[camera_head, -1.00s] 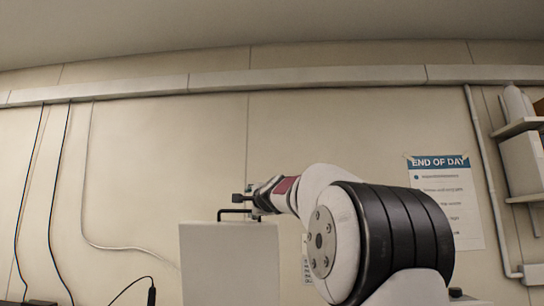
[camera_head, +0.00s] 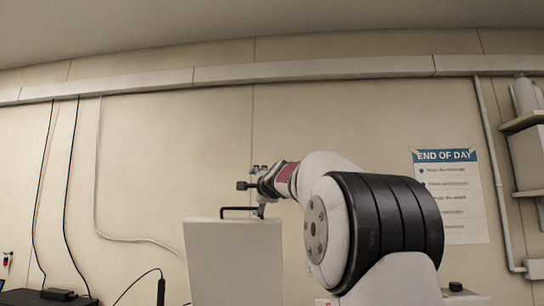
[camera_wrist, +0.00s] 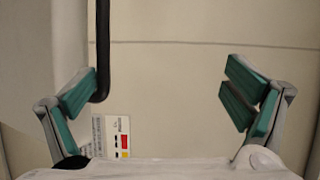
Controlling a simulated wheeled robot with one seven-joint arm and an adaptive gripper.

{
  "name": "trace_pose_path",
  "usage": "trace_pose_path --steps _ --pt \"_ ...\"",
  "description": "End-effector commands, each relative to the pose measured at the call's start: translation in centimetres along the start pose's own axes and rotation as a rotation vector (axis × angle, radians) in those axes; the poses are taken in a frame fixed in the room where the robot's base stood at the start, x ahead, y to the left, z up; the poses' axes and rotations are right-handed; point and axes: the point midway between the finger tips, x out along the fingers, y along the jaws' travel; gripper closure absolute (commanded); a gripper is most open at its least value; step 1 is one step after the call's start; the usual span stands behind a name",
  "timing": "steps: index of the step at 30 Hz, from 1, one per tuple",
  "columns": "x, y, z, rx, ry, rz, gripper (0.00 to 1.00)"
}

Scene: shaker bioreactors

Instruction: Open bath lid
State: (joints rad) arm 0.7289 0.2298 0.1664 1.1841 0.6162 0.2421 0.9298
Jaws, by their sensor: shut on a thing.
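The bath lid (camera_head: 233,262) shows in the head view as a pale upright panel, with a black bar handle (camera_head: 238,208) along its top edge. My gripper (camera_head: 252,197) is at the right end of this handle, and I take it as shut on the handle. In the wrist view my gripper (camera_wrist: 162,97) shows its two green-padded fingers wide apart. The dark handle (camera_wrist: 103,50) runs down beside the left pad there, so the contact is not clear. The bath itself is out of sight.
A wall with a horizontal rail (camera_head: 300,70) stands behind. Cables (camera_head: 65,190) hang at the left above a dark box (camera_head: 60,297). Shelves (camera_head: 527,122) and a pipe (camera_head: 495,170) are at the right, beside an END OF DAY poster (camera_head: 450,200).

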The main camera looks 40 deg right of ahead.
Motion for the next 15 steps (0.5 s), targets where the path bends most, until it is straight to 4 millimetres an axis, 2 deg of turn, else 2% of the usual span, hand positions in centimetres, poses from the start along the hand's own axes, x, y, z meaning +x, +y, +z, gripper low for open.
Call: trace_pose_path --steps 1,15 --pt "-2.9 -5.5 -2.4 -0.032 0.057 -0.095 0.27" --pt "-4.7 -7.9 -2.9 -0.036 0.056 -0.095 0.35"
